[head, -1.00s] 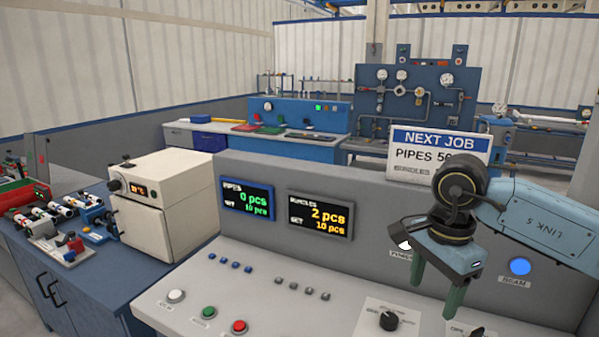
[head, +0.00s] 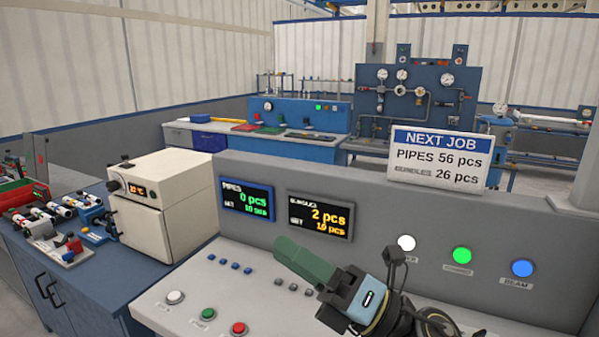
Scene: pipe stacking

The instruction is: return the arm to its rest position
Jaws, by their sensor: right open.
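My right gripper (head: 292,254) is in front of the grey control panel (head: 370,230), low in the middle of the head view. Its green finger points up and to the left, over the sloped desk. The jaws are open and no object shows in them; one finger largely hides the other. Its dark wrist comes in from the bottom edge. My left gripper is not in view.
The sloped desk (head: 260,280) carries a white button (head: 176,297), a green button (head: 208,314) and a red button (head: 239,328). The NEXT JOB sign (head: 439,157) stands on the panel. A cream oven (head: 165,205) stands at left.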

